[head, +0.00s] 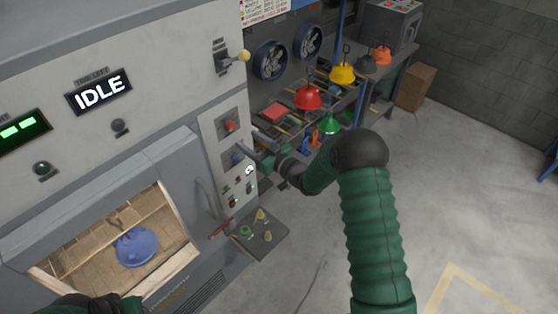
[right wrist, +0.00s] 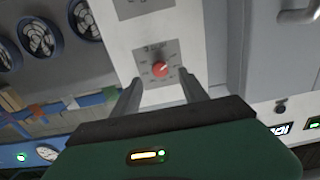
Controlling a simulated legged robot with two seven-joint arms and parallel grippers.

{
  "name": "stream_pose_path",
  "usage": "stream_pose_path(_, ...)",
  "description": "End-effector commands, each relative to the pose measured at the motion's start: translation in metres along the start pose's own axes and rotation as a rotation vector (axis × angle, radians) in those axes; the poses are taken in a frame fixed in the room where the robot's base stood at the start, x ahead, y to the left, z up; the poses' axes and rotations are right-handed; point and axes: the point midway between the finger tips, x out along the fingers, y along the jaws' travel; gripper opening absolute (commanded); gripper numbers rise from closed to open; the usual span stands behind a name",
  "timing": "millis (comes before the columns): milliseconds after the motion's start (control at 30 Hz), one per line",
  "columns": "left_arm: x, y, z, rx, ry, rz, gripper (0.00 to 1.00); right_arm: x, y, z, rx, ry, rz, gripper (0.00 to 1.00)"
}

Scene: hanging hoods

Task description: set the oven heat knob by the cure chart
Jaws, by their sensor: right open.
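The oven (head: 150,60) fills the left of the head view, with a bright IDLE display (head: 99,92). Its side panel carries an upper red knob (head: 229,126) and a lower dial (head: 237,156), both on grey plates. My right gripper (head: 255,158) is close to this panel. In the right wrist view, my right gripper (right wrist: 158,95) is open, and a red knob (right wrist: 159,69) on a marked dial plate shows beyond and between its fingers, not gripped. The dial's lettering is too small to read. A printed sign (head: 264,9) is cut off at the top. My left gripper is not visible.
A blue hood (head: 136,246) is behind the oven window. A small shelf (head: 262,240) juts out below. A bench with red (head: 308,98) and yellow (head: 342,74) hoods stands behind. The floor at right is clear.

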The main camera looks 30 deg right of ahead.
Motion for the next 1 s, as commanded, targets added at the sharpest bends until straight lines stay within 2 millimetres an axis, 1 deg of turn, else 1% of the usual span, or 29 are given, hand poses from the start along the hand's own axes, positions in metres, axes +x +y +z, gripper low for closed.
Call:
stream_pose_path(300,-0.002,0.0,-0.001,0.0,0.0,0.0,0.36,-0.029,-0.001,-0.001,-0.001,0.0,0.0,0.51)
stream_pose_path(1000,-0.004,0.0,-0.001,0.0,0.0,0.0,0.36,-0.087,0.0,0.001,0.0,-0.001,0.001,0.51)
